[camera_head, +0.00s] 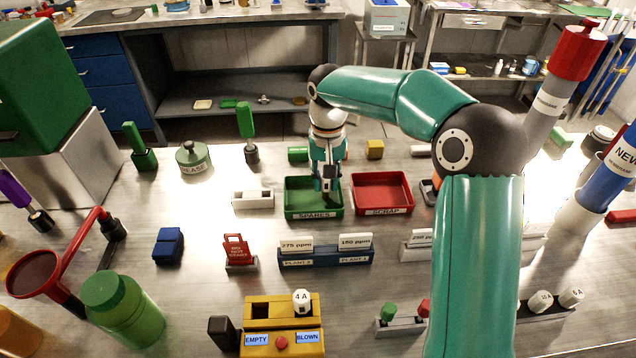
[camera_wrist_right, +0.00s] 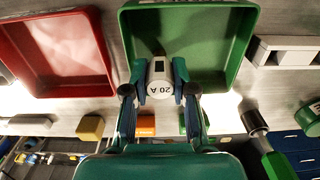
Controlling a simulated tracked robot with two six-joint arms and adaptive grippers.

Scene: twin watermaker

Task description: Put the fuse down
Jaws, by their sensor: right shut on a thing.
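My right gripper (camera_head: 327,180) points down over the green tray labelled SPARES (camera_head: 300,212). In the right wrist view its two fingers (camera_wrist_right: 160,85) are shut on a white fuse marked 20 A (camera_wrist_right: 160,92), one finger on each side. The fuse is over the green tray (camera_wrist_right: 225,75); I cannot tell whether it touches the tray floor. In the head view the fuse is mostly hidden by the fingers. My left gripper is not in view.
The red SCRAP tray (camera_head: 382,210) stands just right of the green tray and looks empty. A white block (camera_head: 253,199) stands to the left. A blue holder with ppm cards (camera_head: 325,258) is in front. A yellow tester (camera_head: 283,340) holds a 4 A fuse (camera_head: 302,300).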

